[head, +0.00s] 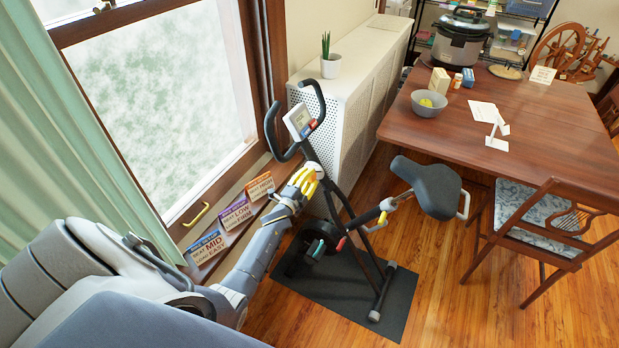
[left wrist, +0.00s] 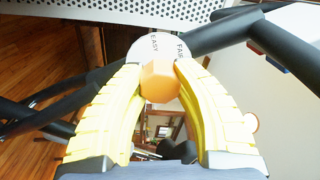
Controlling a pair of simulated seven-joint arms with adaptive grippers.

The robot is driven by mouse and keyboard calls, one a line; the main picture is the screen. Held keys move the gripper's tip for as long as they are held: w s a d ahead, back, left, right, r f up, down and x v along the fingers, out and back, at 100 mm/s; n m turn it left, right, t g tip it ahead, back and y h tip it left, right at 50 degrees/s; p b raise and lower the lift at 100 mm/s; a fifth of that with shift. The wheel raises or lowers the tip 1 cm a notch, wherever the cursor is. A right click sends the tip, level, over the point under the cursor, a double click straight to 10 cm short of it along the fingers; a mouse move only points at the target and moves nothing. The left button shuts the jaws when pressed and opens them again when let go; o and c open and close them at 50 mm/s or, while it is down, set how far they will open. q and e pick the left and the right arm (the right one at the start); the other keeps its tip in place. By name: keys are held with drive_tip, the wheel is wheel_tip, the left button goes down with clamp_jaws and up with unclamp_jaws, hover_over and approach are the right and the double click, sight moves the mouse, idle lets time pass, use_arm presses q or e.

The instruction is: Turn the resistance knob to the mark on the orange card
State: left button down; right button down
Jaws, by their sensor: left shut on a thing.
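My left gripper (head: 304,181) reaches the front post of the black exercise bike, below its console (head: 299,121). In the left wrist view its yellow fingers (left wrist: 159,84) are shut on the orange faceted resistance knob (left wrist: 158,82), one on each side. Behind the knob is a white round dial (left wrist: 146,45), with "EASY" and part of a second word readable. The knob covers the dial's lower part, and I cannot tell any pointer. The orange-topped card (head: 259,186) on the window sill reads "HIGH"; its lower line is too small to read. My right gripper is out of view.
A purple-topped card (head: 234,213) and a blue-topped card (head: 208,248) stand beside it on the sill. The bike seat (head: 429,187) and handlebars (head: 284,152) are close to my arm. A white radiator cover (head: 345,105) stands behind, a table (head: 540,120) to the right.

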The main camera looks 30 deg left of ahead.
use_arm(q)
drive_tip(key=shift+w+d+r+m, duration=0.1)
drive_tip(key=shift+d+m, duration=0.1)
drive_tip(key=shift+m, duration=0.4)
drive_tip(key=c, duration=1.3)
unclamp_jaws()
drive_tip(key=o, duration=0.4)
drive_tip(key=shift+o, duration=0.2)
drive_tip(key=shift+s+a, duration=0.1)
drive_tip(key=shift+s, duration=0.1)
drive_tip(key=s, duration=1.1)
drive_tip(key=shift+s+d+f, duration=0.3)
drive_tip(key=shift+s+d, duration=0.05)
drive_tip(key=shift+d, duration=0.1)
